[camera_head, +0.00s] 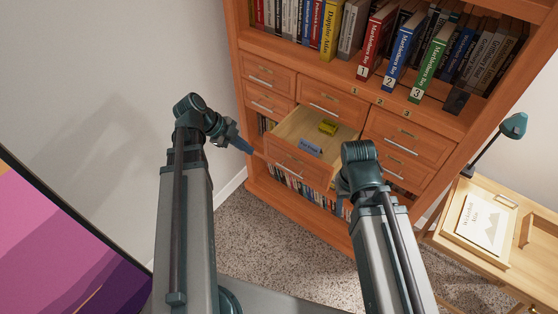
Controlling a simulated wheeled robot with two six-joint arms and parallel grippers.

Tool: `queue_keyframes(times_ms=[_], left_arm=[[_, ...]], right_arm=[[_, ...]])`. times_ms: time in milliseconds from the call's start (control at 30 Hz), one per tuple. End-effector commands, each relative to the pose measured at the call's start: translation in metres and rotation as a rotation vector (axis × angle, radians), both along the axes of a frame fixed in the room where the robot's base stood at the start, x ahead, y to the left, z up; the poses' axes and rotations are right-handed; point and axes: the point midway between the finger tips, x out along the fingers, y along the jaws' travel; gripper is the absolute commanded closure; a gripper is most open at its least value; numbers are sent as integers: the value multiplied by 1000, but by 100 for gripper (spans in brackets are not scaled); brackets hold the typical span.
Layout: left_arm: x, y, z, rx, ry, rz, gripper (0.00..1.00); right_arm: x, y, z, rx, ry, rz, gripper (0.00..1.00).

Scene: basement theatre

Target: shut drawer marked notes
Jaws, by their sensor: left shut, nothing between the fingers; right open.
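One drawer (295,166) in the middle column of the wooden cabinet is pulled out. A yellow item (328,127) and a blue item (309,147) show in it, the blue one close to its front edge. The markings on the drawer fronts are too small to read, so I cannot tell which says notes. My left gripper (249,150) is shut and empty, just left of the open drawer's front. My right gripper (343,197) is open, near the front's right end and partly hidden by its own arm.
The cabinet (240,60) holds other closed drawers (395,165) on both sides, books above and more books below. Numbered red, blue and green books stand on the upper shelf. A wooden desk (470,262) with a teal lamp (513,126) stands right. Carpet (265,240) lies clear in front.

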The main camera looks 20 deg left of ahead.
Motion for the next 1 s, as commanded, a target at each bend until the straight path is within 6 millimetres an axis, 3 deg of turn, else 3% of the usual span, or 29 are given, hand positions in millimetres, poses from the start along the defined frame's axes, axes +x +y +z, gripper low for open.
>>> queue_keyframes(times_ms=[133, 367, 1000], left_arm=[[2, 15, 2, 3, -72, -46, 100], [3, 15, -1, 5, -87, -59, 100], [33, -35, -83, 5, -84, -60, 100]], right_arm=[[0, 0, -3, 0, 0, 0, 50], [0, 0, -6, 0, 0, 0, 50], [0, 0, -88, 0, 0, 0, 50]])
